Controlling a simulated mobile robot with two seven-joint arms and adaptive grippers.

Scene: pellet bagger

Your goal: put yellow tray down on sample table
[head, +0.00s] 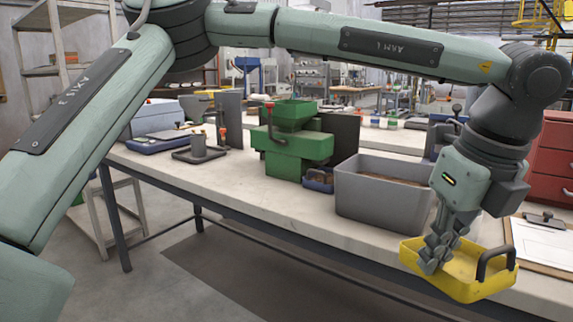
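The yellow tray (470,285) is at the lower right of the head view, roughly level, over the front part of the long pale-topped table (270,200). A dark arched handle (497,262) stands at its right end. My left gripper (434,258) points down at the tray's left end, with its fingers closed together there. The fingers hide what they grip, probably a matching handle. I cannot tell whether the tray's underside touches the tabletop. My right gripper is not in view.
A grey bin (375,200) of brown material stands just behind the tray. A clipboard (545,243) lies to its right, near a red drawer cabinet (553,150). The tabletop's front left strip is clear.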

